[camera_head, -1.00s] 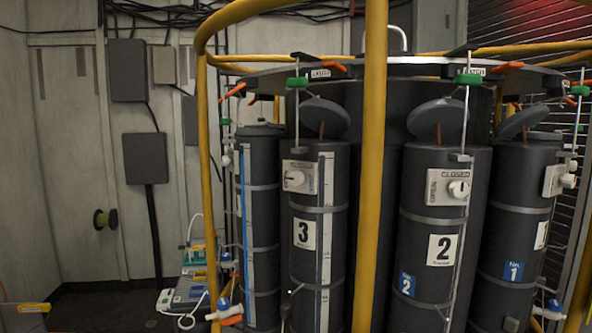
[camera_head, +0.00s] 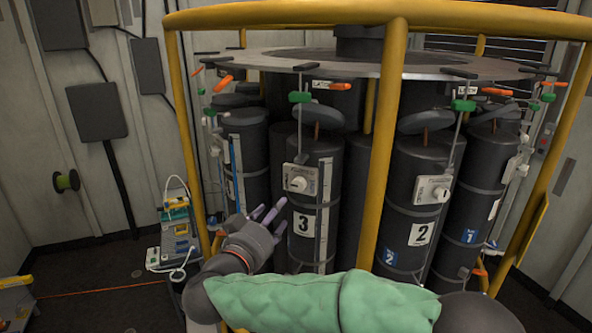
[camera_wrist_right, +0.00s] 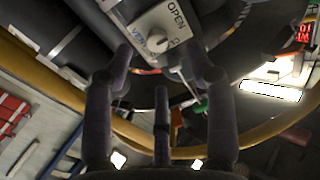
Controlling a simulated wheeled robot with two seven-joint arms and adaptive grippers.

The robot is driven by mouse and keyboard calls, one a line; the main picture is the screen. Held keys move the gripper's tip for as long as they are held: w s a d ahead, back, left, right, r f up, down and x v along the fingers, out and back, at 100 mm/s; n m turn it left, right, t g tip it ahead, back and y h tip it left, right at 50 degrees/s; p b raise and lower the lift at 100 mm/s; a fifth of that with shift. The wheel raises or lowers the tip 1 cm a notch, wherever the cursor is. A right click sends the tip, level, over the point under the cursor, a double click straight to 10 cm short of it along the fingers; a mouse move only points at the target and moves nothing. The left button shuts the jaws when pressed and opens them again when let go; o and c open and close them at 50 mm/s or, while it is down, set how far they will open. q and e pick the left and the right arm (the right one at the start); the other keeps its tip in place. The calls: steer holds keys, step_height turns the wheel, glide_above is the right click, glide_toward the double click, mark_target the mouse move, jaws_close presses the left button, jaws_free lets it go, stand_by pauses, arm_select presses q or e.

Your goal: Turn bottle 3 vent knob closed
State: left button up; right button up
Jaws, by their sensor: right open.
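Bottle 3 (camera_head: 302,253) is a dark upright cylinder with a white "3" label. Its vent knob (camera_head: 297,184) is a round white knob on a pale plate (camera_head: 311,173) near the top. In the right wrist view the knob (camera_wrist_right: 157,42) sits on the plate (camera_wrist_right: 146,22), where "OPEN" is readable; which mark the knob points to is unclear. My right gripper (camera_head: 268,211) is open and empty, below and left of the knob, apart from it. In the wrist view its spread fingers (camera_wrist_right: 163,62) frame the plate's lower side. My left gripper is out of view.
A yellow post (camera_head: 383,150) and yellow ring rail (camera_head: 300,13) stand in front of the bottles. Bottle 2 (camera_head: 411,256) with its own vent plate (camera_head: 422,196) stands right of the post. A hanging rod with a green clip (camera_head: 299,97) is above bottle 3.

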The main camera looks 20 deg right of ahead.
mark_target(298, 187)
steer(key=shift+g, duration=0.3)
steer(key=x, duration=0.3)
steer(key=r+p+x, duration=0.1)
steer(key=x, duration=0.3)
steer(key=s+d+r+x, duration=0.1)
steer(key=x, duration=0.2)
steer(key=shift+w+d, duration=0.15)
jaws_close()
